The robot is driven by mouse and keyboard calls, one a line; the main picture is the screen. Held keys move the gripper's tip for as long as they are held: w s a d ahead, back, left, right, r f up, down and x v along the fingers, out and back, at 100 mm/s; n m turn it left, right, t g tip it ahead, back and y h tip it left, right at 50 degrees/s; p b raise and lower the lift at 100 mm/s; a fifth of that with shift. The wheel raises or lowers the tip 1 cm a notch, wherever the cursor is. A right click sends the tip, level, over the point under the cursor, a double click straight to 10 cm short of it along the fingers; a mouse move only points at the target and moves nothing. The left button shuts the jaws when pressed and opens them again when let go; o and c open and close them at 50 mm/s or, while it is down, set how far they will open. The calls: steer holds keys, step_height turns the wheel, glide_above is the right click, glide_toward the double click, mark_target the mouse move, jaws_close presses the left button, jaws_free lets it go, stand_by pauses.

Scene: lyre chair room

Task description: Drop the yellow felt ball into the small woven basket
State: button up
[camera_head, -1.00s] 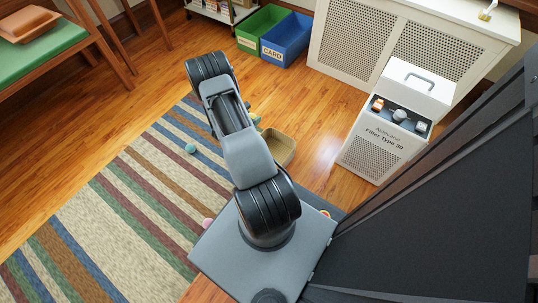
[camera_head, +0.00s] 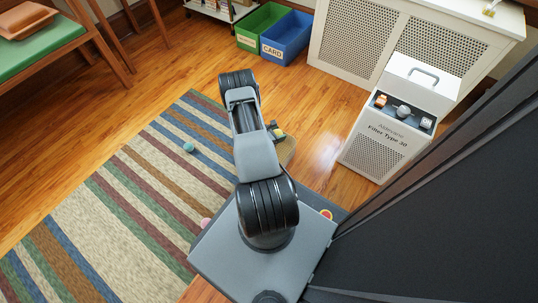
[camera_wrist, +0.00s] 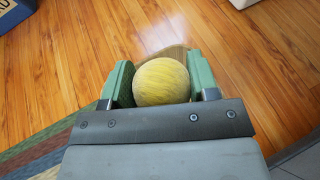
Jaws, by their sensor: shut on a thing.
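The yellow felt ball (camera_wrist: 162,82) is held between the two green finger pads of my gripper (camera_wrist: 163,85) in the wrist view. In the head view my gripper (camera_head: 277,131) is small and partly hidden by my arm. The small woven basket (camera_head: 288,149) stands on the floor just beyond my arm, which hides much of it. My gripper appears over or beside its far side; I cannot tell its height. In the wrist view a tan part of the basket (camera_wrist: 176,50) shows behind the ball, mostly hidden by it.
A teal ball (camera_head: 188,147) lies on the striped rug (camera_head: 125,205). A pink object (camera_head: 205,222) lies near my base. A white filter unit (camera_head: 387,130) stands right of the basket. Green (camera_head: 263,27) and blue (camera_head: 287,38) bins stand at the back. Wood floor is clear between.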

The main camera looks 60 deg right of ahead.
steer(key=shift+f+b, duration=0.6)
steer(key=shift+f, duration=0.6)
steer(key=o, duration=1)
steer(key=shift+p+v, duration=2.65)
steer(key=shift+v, duration=4.25)
steer(key=shift+r, duration=0.1)
